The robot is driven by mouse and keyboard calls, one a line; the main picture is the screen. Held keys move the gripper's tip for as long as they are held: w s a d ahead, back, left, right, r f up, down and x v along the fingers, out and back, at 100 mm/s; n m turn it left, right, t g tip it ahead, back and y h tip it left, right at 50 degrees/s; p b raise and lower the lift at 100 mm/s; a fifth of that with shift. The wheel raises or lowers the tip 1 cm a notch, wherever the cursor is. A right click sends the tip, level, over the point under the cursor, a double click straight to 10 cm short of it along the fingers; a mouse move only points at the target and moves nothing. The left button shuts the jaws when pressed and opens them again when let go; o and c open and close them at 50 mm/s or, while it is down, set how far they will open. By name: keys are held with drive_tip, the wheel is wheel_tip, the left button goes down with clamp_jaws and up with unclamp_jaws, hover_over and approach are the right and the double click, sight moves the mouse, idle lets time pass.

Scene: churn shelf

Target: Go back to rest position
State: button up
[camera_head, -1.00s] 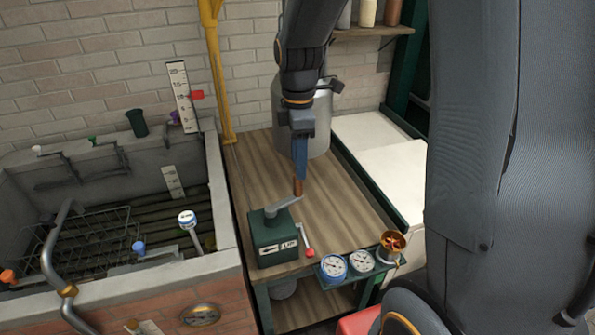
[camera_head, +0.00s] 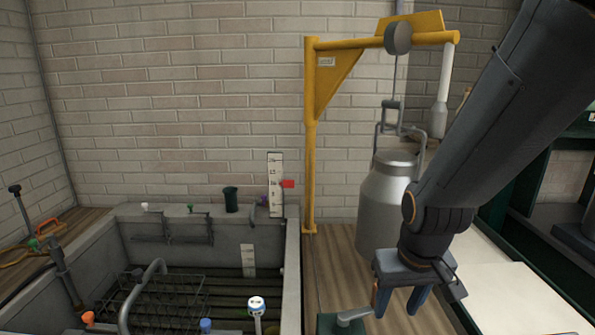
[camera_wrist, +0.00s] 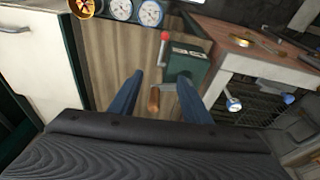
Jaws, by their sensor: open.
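My gripper (camera_head: 403,300) has two blue fingers spread apart with nothing between them in the head view. It is above the wooden bench top (camera_head: 338,265), to the right of the crank lever (camera_head: 353,315) on a green box. In the wrist view my gripper (camera_wrist: 163,92) is also open. The crank's brown handle (camera_wrist: 154,99) shows in the space between the fingers there, beyond the fingertips or level with them; I cannot tell which. The green box (camera_wrist: 184,62) lies just past the right finger.
A yellow hoist (camera_head: 311,150) rises behind the bench, with a metal milk can (camera_head: 385,205) close behind my arm. A stone basin (camera_head: 292,270) with a wire rack stands at left. A white counter (camera_head: 500,275) is at right. Gauges (camera_wrist: 121,9) show in the wrist view.

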wheel_tip(320, 180, down, 10)
drive_tip(key=g+b, duration=0.1)
drive_tip(key=b, duration=0.7)
drive_tip(key=shift+s+m+b, duration=0.15)
drive_tip(key=shift+m+b, duration=0.15)
drive_tip(key=shift+b, duration=0.1)
